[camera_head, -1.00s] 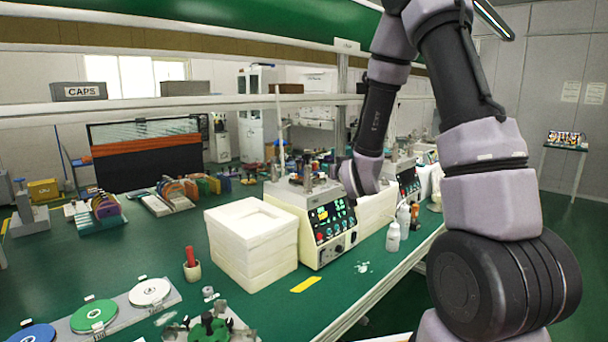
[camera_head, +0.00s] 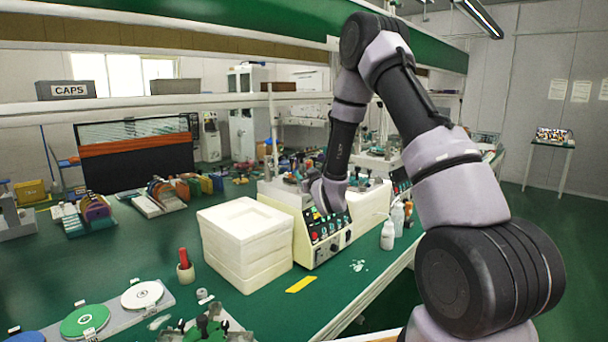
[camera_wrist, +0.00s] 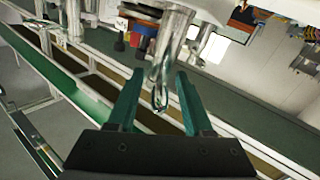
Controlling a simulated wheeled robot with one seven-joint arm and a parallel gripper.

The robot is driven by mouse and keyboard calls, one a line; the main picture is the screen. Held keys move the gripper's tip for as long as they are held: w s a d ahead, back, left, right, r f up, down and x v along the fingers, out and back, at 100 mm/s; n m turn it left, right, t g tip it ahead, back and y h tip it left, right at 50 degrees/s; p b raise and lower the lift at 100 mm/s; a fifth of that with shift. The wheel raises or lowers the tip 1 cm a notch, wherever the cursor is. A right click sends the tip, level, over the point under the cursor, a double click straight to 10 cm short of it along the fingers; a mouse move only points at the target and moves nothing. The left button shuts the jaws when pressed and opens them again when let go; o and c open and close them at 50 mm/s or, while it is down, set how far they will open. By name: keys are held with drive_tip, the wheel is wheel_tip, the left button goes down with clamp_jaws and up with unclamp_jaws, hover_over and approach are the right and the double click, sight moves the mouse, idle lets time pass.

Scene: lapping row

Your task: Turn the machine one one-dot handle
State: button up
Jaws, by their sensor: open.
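The nearest cream machine (camera_head: 302,243), with a dark panel of coloured buttons and knobs, stands on the green bench in the head view. My forearm and wrist reach down over its top and hide part of it. My gripper (camera_wrist: 158,90) shows in the wrist view with its two green fingers apart. A shiny metal rod-like part (camera_wrist: 167,62) reaches down between the fingers, with a gap seen on both sides. I cannot tell whether this is the one-dot handle. No dot marks are readable, and the fingertips are hidden in the head view.
White stacked blocks (camera_head: 243,250) stand just left of the machine. White bottles (camera_head: 389,235) stand to its right near the bench edge. A red-handled tool in a cup (camera_head: 185,268) and a tray of discs (camera_head: 118,318) lie front left. A shelf rail crosses above.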

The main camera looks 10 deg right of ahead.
drive_tip(key=shift+w+a, duration=0.1)
drive_tip(key=shift+w, duration=0.65)
clamp_jaws()
idle(0.9)
